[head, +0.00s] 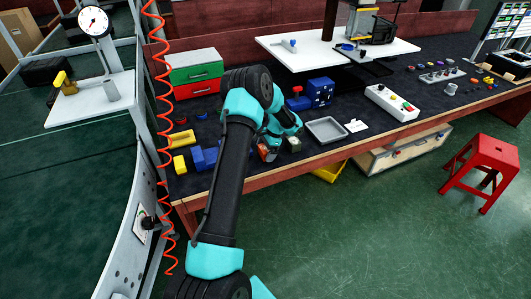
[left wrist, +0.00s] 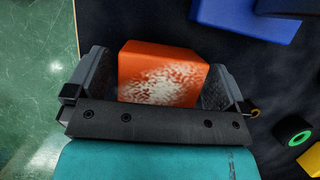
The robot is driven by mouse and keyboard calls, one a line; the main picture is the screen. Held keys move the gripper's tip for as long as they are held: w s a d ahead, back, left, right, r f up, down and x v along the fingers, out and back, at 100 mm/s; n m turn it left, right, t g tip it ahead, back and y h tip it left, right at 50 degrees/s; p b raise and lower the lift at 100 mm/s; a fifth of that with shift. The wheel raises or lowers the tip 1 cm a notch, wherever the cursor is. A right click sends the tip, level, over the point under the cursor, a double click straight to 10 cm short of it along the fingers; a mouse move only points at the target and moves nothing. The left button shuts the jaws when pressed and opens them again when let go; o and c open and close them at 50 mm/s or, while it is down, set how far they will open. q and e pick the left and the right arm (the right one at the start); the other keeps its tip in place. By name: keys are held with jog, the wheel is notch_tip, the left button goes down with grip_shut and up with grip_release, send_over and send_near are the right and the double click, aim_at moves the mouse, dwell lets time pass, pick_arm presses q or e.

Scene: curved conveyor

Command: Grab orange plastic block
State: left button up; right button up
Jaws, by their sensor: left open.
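The orange plastic block (left wrist: 160,78) lies between the two fingers of my left gripper (left wrist: 157,88) in the left wrist view. It has a whitish speckled patch on its near face. The fingers are open, one on each side of the block. A narrow gap shows at the left finger; I cannot tell whether the right finger touches it. In the head view, my left gripper (head: 270,150) is low over the table's front edge, and the block (head: 264,155) shows only in part beside it. My right gripper is not in view.
Blue blocks (head: 204,158) and a yellow block (head: 180,164) lie left of my arm on the dark table. A grey tray (head: 326,130) is to the right. A blue piece (left wrist: 245,18) and a green ring (left wrist: 293,130) lie right of the gripper.

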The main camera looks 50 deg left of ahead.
aim_at(263, 149)
pick_arm(q)
jog(key=shift+c, duration=0.5)
jog(key=c, duration=0.9)
jog(key=shift+r, duration=0.1)
jog(key=shift+r, duration=0.4)
notch_tip(263, 149, up, 3)
jog(key=shift+f, duration=0.1)
jog(key=s+d, duration=0.3)
jog(key=d, duration=0.1)
jog(key=s+d+r, duration=0.1)
jog(key=s+d, duration=0.6)
jog(key=d, duration=0.1)
jog(key=shift+s+r, duration=0.15)
jog(key=shift+s, duration=0.15)
